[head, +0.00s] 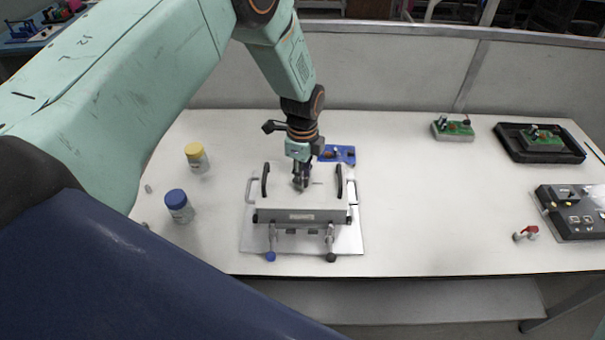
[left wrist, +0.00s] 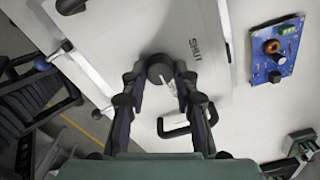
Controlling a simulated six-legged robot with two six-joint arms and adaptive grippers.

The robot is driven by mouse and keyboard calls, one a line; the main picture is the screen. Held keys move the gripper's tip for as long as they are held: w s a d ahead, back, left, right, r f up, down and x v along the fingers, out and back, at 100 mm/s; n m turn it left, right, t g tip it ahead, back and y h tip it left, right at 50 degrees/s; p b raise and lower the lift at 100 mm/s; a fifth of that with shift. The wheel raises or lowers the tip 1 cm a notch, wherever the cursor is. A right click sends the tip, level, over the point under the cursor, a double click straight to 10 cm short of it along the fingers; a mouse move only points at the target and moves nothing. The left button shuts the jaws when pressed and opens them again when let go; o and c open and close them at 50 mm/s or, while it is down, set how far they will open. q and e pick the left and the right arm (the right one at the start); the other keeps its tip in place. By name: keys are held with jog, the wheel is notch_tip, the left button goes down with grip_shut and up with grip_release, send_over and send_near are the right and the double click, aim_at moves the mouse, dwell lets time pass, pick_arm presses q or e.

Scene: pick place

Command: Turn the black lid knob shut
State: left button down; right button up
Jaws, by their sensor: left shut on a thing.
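The black lid knob (left wrist: 160,68) is on top of a light grey box lid (head: 270,198). In the left wrist view the fingers of my left gripper (left wrist: 157,79) stand on either side of the knob and are shut on it. In the head view my left gripper (head: 301,182) points down at the middle of the lid and hides the knob. A white pointer mark (left wrist: 170,82) lies beside the knob, below and left of the printed "SHUT" label (left wrist: 195,48). My right gripper is not in view.
The lid has black handles (head: 339,182), and two front clamps (head: 331,240) stand before it. A blue circuit board (head: 346,154) lies behind. Yellow-capped (head: 196,158) and blue-capped (head: 179,206) jars stand left. A black tray (head: 512,151) is far right. The table between is clear.

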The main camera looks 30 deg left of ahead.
pick_arm(q)
jog(key=shift+s+f+n, duration=0.1)
jog(key=shift+n, duration=0.2)
jog(key=n, duration=0.8)
jog(key=shift+s+f, duration=0.1)
jog(key=n, duration=0.4)
jog(key=shift+n, duration=0.3)
jog(key=shift+s+n+p, duration=0.1)
jog(key=shift+n+p, duration=0.2)
jog(key=shift+n, duration=2)
